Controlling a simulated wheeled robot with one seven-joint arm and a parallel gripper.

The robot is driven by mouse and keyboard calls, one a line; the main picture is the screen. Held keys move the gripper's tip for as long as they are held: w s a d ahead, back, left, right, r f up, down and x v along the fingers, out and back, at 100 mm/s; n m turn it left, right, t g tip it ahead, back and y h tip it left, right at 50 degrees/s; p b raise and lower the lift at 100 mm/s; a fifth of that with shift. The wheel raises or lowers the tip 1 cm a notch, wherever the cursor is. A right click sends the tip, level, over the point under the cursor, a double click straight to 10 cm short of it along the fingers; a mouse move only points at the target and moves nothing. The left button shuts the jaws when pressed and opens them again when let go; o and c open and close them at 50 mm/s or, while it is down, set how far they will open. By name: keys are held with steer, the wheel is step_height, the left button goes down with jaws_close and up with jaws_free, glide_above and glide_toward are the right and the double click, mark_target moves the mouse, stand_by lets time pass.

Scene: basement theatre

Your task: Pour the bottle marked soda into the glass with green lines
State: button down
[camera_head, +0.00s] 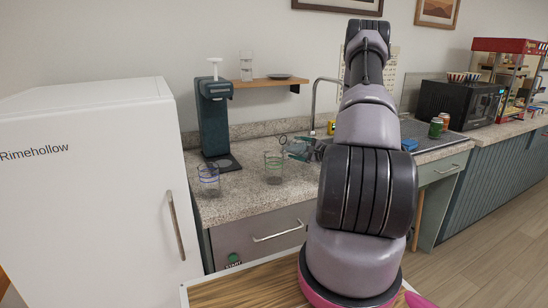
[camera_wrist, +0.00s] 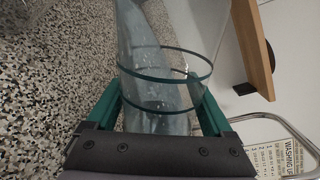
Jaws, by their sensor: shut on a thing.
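My gripper (camera_wrist: 160,110) is shut on a clear vessel with dark green-teal rings (camera_wrist: 211,75). A pale blue translucent shape shows through the vessel; I cannot tell whether it is inside or behind. No soda marking is readable. In the head view my gripper (camera_head: 300,150) is small, above the counter right of the dispenser, and what it holds is hard to make out. A clear glass with faint greenish lines (camera_head: 273,168) stands upright on the counter, just left of and below my gripper. Another clear glass with purple-blue lines (camera_head: 209,181) stands further left.
A dark teal dispenser (camera_head: 213,120) stands behind the glasses, beside a white fridge (camera_head: 90,190). A wooden shelf (camera_head: 265,84) with a clear glass and plate hangs above the counter (camera_head: 235,190). A tap (camera_head: 316,95), cans (camera_head: 436,128) and a microwave (camera_head: 460,103) are to the right.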

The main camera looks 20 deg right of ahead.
mark_target(298, 139)
steer(key=shift+w+d+r+n, duration=0.15)
steer(key=shift+d+r+n, duration=0.35)
steer(key=shift+r+n, duration=0.45)
steer(key=shift+a+r+n+h, duration=0.25)
steer(key=shift+r+n+h, duration=0.05)
steer(key=shift+r+n, duration=0.45)
steer(key=shift+r, duration=0.15)
steer(key=shift+r+n+p, duration=0.35)
steer(key=shift+n+p, duration=0.55)
steer(key=shift+n, duration=0.1)
stand_by(3.2)
